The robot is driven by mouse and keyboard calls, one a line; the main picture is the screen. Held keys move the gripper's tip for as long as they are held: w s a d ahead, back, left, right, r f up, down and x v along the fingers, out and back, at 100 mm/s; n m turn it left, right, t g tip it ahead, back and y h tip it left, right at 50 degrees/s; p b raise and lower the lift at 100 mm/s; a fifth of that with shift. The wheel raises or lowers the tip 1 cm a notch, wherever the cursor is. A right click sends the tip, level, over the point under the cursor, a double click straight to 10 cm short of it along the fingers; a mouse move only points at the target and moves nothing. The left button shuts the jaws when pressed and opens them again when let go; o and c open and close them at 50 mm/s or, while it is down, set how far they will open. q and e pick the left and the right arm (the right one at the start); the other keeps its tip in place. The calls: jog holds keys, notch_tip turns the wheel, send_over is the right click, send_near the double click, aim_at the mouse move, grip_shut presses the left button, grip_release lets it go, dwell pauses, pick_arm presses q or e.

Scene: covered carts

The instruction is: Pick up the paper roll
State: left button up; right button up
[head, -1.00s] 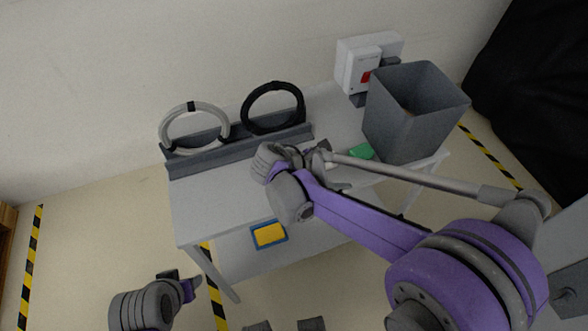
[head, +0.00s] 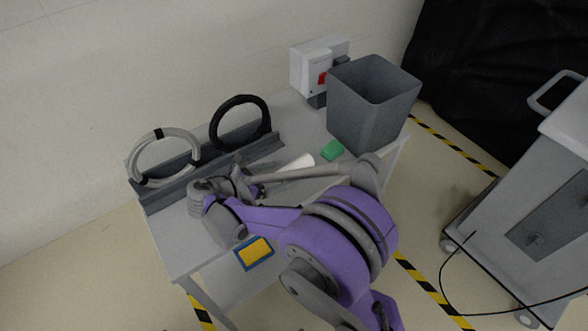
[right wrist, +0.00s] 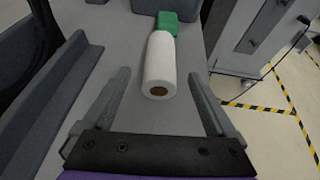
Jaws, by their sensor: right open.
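The white paper roll (head: 299,163) lies on the grey table (head: 183,232), beside the green block (head: 332,150). In the right wrist view the roll (right wrist: 160,62) lies lengthwise, its brown core end facing me. My right gripper (right wrist: 158,78) is open and empty, with one finger on each side of the roll's near end in the picture; neither finger visibly touches it. In the head view my right gripper (head: 250,180) is over the table, left of the roll, and my arm partly hides the roll. My left gripper is out of view.
A grey bin (head: 362,115) stands behind the green block (right wrist: 167,22). A slotted rack (head: 210,163) with a white ring (head: 143,176) and black ring (head: 217,133) runs along the back. A blue-and-yellow item (head: 255,252) shows near the table's front. A cart (head: 545,190) stands right.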

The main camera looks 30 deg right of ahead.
aim_at(294, 169)
jog(key=x, duration=0.6)
jog(key=shift+d, duration=0.3)
jog(key=shift+c, duration=0.4)
grip_shut()
